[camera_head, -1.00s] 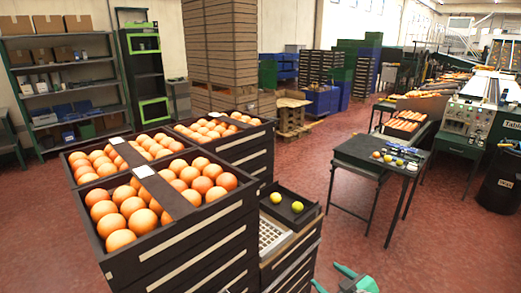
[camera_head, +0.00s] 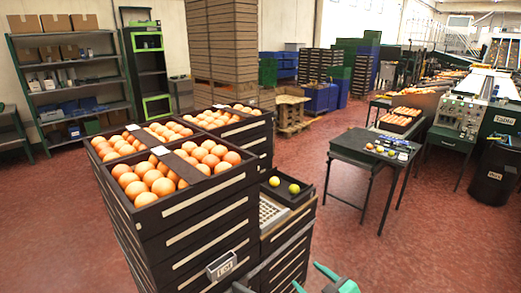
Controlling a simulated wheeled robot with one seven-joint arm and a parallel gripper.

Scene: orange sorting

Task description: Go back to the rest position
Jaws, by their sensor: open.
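My gripper (camera_head: 307,275) shows only partly at the bottom edge, right of the crate stack. Its green fingers are apart with nothing visible between them. The rest of the gripper is cut off by the frame. It is apart from the oranges (camera_head: 143,184), which fill several compartments of the dark top crates (camera_head: 190,199) at the left centre. Two yellow-green fruits (camera_head: 283,185) lie in a lower dark crate (camera_head: 303,199) to the right of the stack.
A small dark table (camera_head: 350,152) with a few fruits and tools stands to the right. A black bin (camera_head: 495,172) is at the right edge. The red floor between crates and table is clear.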

